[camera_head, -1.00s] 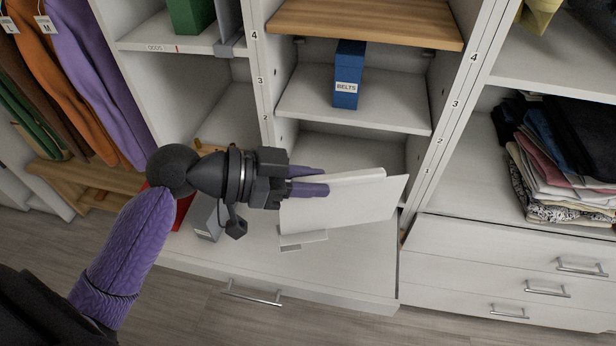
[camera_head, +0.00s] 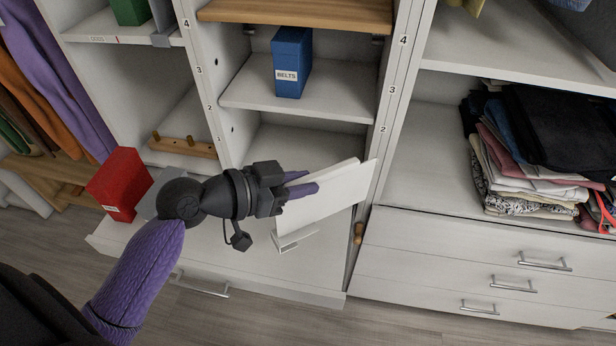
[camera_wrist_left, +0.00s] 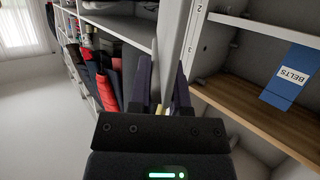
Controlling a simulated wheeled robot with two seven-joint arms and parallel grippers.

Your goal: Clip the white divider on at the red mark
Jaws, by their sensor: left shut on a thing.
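The white divider (camera_head: 328,198) is a flat panel with a clip foot (camera_head: 293,240) at its lower edge. My left gripper (camera_head: 306,183) is shut on its left side and holds it, tilted, in front of the lower middle bay. In the left wrist view the fingers (camera_wrist_left: 165,95) show with a pale panel between them, seen nearly edge-on. A small red mark (camera_head: 117,40) is on the front edge of the upper left shelf, beside a label, left of the gripper and farther back. My right gripper is in neither view.
A grey divider (camera_head: 161,28) stands on the upper left shelf near a green box (camera_head: 130,11). A blue BELTS box (camera_head: 291,64) is on the middle shelf. A red box (camera_head: 120,184) stands lower left. Folded clothes (camera_head: 535,150) fill the right bay. Uprights separate the bays.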

